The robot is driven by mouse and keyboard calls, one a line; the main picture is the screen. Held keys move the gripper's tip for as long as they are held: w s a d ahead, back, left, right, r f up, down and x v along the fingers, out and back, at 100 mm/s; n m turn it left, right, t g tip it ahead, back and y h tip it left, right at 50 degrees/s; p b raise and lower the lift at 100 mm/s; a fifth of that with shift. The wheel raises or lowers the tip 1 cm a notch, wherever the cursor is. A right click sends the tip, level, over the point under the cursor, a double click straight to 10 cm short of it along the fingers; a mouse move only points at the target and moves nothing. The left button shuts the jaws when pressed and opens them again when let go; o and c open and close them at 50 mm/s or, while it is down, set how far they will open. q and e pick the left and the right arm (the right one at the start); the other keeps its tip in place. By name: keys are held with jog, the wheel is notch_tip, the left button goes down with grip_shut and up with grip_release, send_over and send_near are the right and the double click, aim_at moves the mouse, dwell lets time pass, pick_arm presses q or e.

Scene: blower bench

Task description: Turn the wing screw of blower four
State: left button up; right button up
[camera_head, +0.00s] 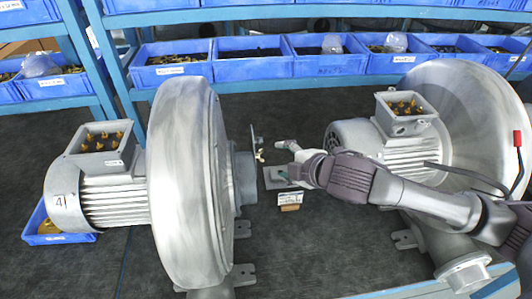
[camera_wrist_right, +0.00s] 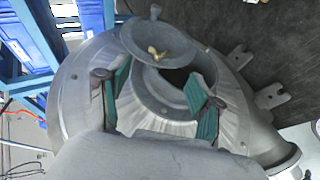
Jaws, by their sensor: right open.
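Blower four (camera_head: 190,180), a grey blower with a 4 on its motor, stands at the left of the bench in the head view. It also fills much of the right wrist view (camera_wrist_right: 85,70). Its small brass wing screw (camera_head: 260,155) is at the outlet side, by a round flap plate (camera_wrist_right: 190,62). The screw (camera_wrist_right: 158,53) shows in the right wrist view beyond the fingertips. My right gripper (camera_head: 284,162) is to the right of the screw, apart from it. Its teal-padded fingers (camera_wrist_right: 158,100) are spread with nothing between them. My left gripper is not in view.
A second blower (camera_head: 410,150) stands at the right, partly behind my right arm. Shelves with blue bins (camera_head: 250,68) line the back. Another blue bin (camera_head: 38,232) sits under blower four's motor.

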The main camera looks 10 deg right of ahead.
aim_at(263, 155)
jog(key=p+x, duration=0.2)
jog(key=x, duration=0.6)
jog(key=shift+a+r, duration=0.1)
jog(key=shift+x, duration=0.75)
jog(key=shift+c, duration=0.2)
jog(key=c, duration=1.1)
